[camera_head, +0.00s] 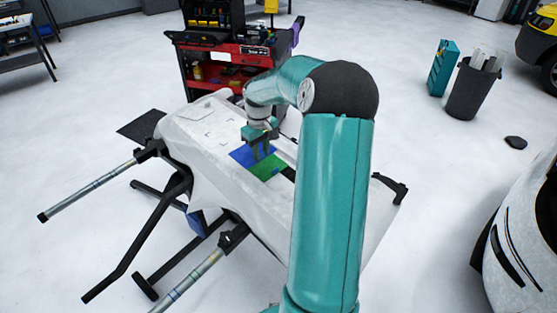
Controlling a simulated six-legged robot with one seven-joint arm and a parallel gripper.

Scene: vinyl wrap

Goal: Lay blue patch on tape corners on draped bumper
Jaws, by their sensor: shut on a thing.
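The draped bumper (196,146) lies under a white cover on a dark stand in the middle of the view. A blue patch (240,155) is on or just above the drape, under my gripper (260,152). My gripper points down and is shut on the blue patch, though the fingertips are small in the view. A green patch (268,168) lies beside the blue one, to its lower right. Faint tape corner marks (205,140) show on the drape to the left. I cannot tell whether the blue patch touches the drape.
A red tool cart (222,75) stands behind the bumper. The stand's bars (90,190) stick out to the left. A dark bin (472,88) and a teal box (443,68) stand at the right. A white car (515,245) is at the right edge.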

